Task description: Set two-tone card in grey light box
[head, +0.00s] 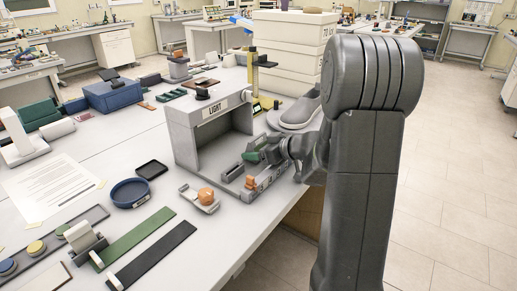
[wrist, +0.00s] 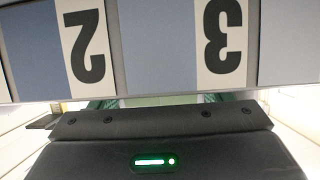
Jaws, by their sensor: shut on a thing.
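The grey light box (head: 197,128), marked LIGHT, stands open-fronted on the table. My gripper (head: 258,153) is low at its right front, just above a grey slotted rack with numbered labels. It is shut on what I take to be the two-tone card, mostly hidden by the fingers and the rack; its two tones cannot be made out. Green shows at the fingertips in the head view. In the wrist view, the numbered label strip (wrist: 155,50), with an upside-down 2 and 3, fills the top and hides most of the fingertips.
An orange piece (head: 249,183) sits at the rack's front, and another lies on a small pale tray (head: 200,198). A blue round dish (head: 130,192) and green and black strips lie to the left. The table edge is close on the right.

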